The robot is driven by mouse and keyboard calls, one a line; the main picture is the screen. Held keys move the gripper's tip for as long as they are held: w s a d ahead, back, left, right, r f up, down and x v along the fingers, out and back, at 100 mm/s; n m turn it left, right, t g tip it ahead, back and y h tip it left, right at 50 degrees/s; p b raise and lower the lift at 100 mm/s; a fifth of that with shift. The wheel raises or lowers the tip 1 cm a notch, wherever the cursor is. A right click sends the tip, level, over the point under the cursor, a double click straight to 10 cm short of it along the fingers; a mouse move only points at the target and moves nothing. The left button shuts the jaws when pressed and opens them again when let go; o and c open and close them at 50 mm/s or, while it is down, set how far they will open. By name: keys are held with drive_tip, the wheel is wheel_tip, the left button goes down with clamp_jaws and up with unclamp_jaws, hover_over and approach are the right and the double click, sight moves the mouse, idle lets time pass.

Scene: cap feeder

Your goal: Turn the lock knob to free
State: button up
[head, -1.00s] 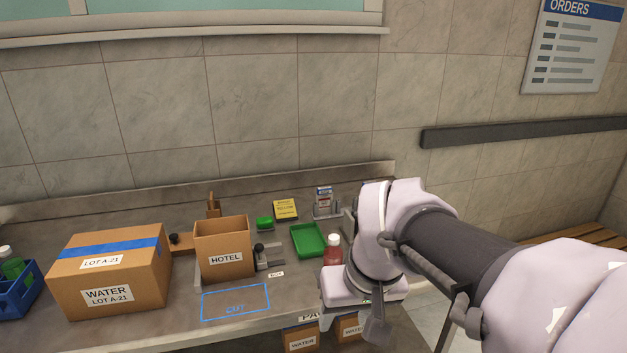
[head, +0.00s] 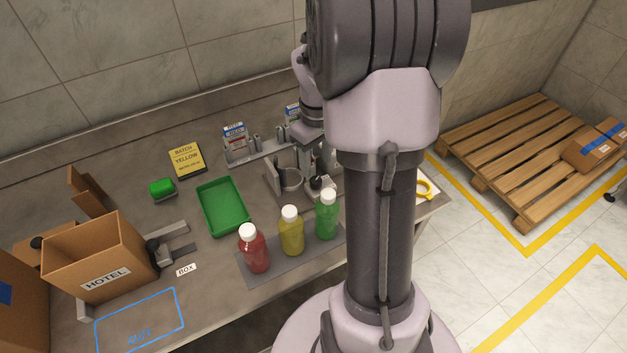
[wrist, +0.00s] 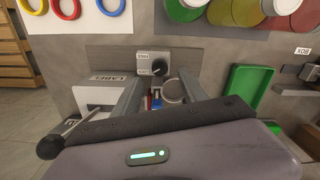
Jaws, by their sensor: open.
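The lock knob (wrist: 158,67) is a dark round knob on a light grey plate with small labels. The plate is fixed near a round clamp ring (wrist: 173,91). My gripper (wrist: 158,76) is open, with one finger on each side of the knob in the wrist view; I cannot tell whether they touch it. In the head view a dark knob (head: 316,183) shows below my wrist, beside the grey holder (head: 289,178). My arm partly covers this spot there.
Red (head: 254,248), yellow (head: 291,231) and green (head: 327,214) bottles stand on a grey mat in front of the holder. A green tray (head: 222,229) lies to the left. Small cartons (head: 235,141) stand behind. The open HOTEL box (head: 92,262) is further left.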

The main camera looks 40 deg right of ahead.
sight(316, 180)
wheel_tip(316, 180, down, 7)
drive_tip(key=shift+r+b, duration=0.15)
drive_tip(key=shift+b, duration=0.95)
drive_tip(key=shift+r, duration=0.1)
clamp_jaws()
